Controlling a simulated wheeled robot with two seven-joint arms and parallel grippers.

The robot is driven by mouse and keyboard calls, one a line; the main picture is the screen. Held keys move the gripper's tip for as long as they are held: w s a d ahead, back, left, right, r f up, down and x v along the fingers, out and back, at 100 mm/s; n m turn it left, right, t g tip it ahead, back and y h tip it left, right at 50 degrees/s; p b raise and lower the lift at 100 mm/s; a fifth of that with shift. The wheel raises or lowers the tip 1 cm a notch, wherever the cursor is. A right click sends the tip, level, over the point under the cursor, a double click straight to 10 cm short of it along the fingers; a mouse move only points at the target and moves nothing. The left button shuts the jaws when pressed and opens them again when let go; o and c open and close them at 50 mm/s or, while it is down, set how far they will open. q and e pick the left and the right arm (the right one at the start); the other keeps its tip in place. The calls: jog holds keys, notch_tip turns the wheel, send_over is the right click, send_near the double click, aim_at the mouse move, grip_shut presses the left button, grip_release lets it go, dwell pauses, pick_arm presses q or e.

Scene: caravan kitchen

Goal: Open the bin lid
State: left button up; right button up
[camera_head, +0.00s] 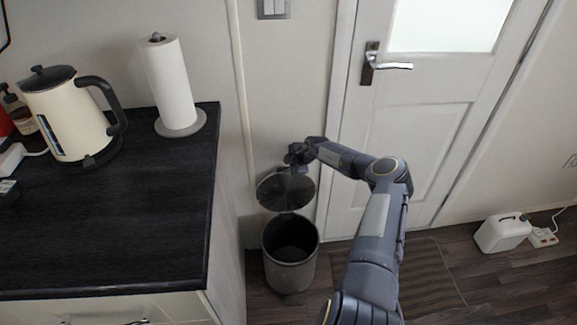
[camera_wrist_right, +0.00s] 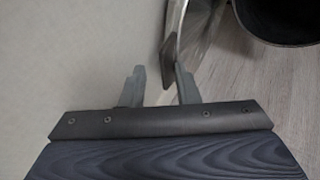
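The bin (camera_head: 290,272) is a grey round container on the floor between the counter and the door; its dark inside shows. Its lid (camera_head: 286,191) stands raised, near upright, behind the opening. My right gripper (camera_head: 297,155) is just above the lid's top edge, by the wall. In the right wrist view, the fingers of my right gripper (camera_wrist_right: 160,85) are apart with nothing between them. The lid (camera_wrist_right: 178,25) shows nearly edge-on, with a dark tab by the right finger; I cannot tell if they touch. The bin's rim (camera_wrist_right: 244,22) is at top right. My left gripper is not in view.
The dark counter (camera_head: 110,230) at left holds a cream kettle (camera_head: 68,112) and a paper towel roll (camera_head: 168,80). The white door (camera_head: 410,130) is shut, behind my right arm. A white canister (camera_head: 502,233) stands on the floor at right. A mat (camera_head: 432,275) lies before the door.

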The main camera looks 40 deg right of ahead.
jog(key=shift+s+f, duration=0.1)
jog(key=shift+f, duration=0.1)
jog(key=v, duration=0.8)
jog(key=shift+p, duration=0.4)
jog(key=shift+w+r, duration=0.15)
jog(key=shift+w, duration=0.05)
